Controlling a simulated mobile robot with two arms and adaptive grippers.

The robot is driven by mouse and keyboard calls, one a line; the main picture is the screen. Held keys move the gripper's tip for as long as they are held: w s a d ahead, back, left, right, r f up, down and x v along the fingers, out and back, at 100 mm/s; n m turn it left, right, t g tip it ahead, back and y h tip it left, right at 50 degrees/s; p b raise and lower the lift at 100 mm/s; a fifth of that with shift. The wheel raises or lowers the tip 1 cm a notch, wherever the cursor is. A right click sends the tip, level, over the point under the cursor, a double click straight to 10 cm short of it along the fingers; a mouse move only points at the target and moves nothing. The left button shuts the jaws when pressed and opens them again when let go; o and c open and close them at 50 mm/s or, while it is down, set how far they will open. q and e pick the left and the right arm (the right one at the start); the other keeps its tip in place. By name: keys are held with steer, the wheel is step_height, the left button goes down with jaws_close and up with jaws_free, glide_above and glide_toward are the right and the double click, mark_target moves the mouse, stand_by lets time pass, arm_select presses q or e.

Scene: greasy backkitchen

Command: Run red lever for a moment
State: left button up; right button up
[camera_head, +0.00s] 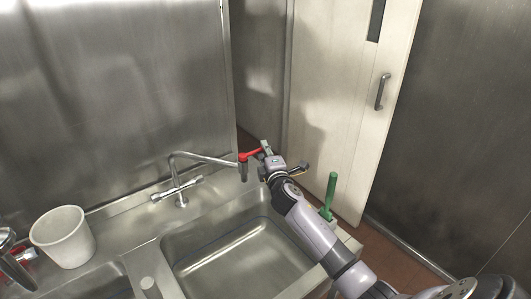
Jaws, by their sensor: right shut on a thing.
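The red lever (250,154) sits at the end of a thin metal tap spout (205,158) above the back right of the sink. My right gripper (266,151) has reached over the sink from the lower right. Its fingers are shut at the lever's right end, and they hide that end. My left gripper is not in view.
A steel sink basin (228,262) lies under my right arm. A white bucket (63,238) stands on the left counter near a metal and red fixture (15,268). A green handle (330,192) stands upright close to the right of my arm. A pale door (345,100) is behind.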

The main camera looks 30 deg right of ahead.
steer(key=shift+s, duration=0.1)
steer(key=shift+d+p+v, duration=0.2)
steer(key=shift+p+v, duration=0.2)
steer(key=shift+v, duration=0.75)
steer(key=shift+f, duration=0.1)
steer(key=shift+s, duration=0.1)
steer(key=shift+s+a, duration=0.25)
steer(key=shift+s, duration=0.4)
steer(key=o, duration=0.9)
steer(key=shift+o, duration=0.2)
steer(key=v, duration=1.2)
